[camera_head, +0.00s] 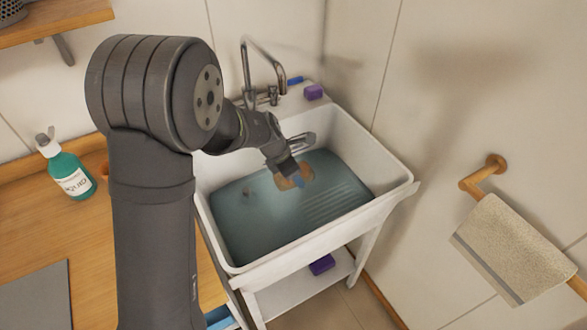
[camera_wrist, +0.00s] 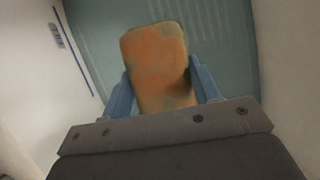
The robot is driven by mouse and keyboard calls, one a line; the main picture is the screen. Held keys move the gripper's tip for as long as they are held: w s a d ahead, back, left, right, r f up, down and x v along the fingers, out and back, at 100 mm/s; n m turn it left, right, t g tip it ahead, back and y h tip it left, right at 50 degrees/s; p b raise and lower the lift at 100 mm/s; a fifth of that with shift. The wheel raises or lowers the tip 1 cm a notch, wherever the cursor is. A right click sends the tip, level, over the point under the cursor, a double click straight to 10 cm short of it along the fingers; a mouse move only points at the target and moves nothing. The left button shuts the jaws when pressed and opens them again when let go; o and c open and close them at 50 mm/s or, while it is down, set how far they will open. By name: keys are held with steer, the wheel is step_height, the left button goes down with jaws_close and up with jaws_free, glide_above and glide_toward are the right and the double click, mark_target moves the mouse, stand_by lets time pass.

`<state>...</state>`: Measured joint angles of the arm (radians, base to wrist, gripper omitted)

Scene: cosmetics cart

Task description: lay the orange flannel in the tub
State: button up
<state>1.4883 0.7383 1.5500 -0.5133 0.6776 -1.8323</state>
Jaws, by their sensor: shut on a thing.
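The orange flannel (camera_head: 283,184) is a small folded-looking piece with duller greenish patches, and it fills the middle of the wrist view (camera_wrist: 157,60). My gripper (camera_head: 294,177) is shut on it, with a blue finger on each side. The white tub (camera_head: 236,262) is a deep basin on legs with a blue-green area inside that looks like water. The flannel is within the tub's rim as seen from the head camera, over the blue-green area. I cannot tell whether it touches the water. My gripper partly hides the flannel.
A tap (camera_head: 262,60) rises at the tub's back. A purple block (camera_head: 313,92) and a blue item (camera_head: 295,80) lie on the back ledge. A green pump bottle (camera_head: 70,172) stands on the left worktop. A beige towel (camera_head: 512,245) hangs from a wooden rail at right.

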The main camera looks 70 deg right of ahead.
mark_target(277, 177)
steer(key=shift+f, duration=4.6)
steer(key=shift+f, duration=1.25)
steer(key=o, duration=1.1)
steer(key=shift+c, duration=0.2)
steer(key=v, duration=1.7)
steer(key=shift+r, duration=0.2)
steer(key=shift+f, duration=0.1)
steer(key=x, duration=1.7)
steer(key=shift+f, duration=0.1)
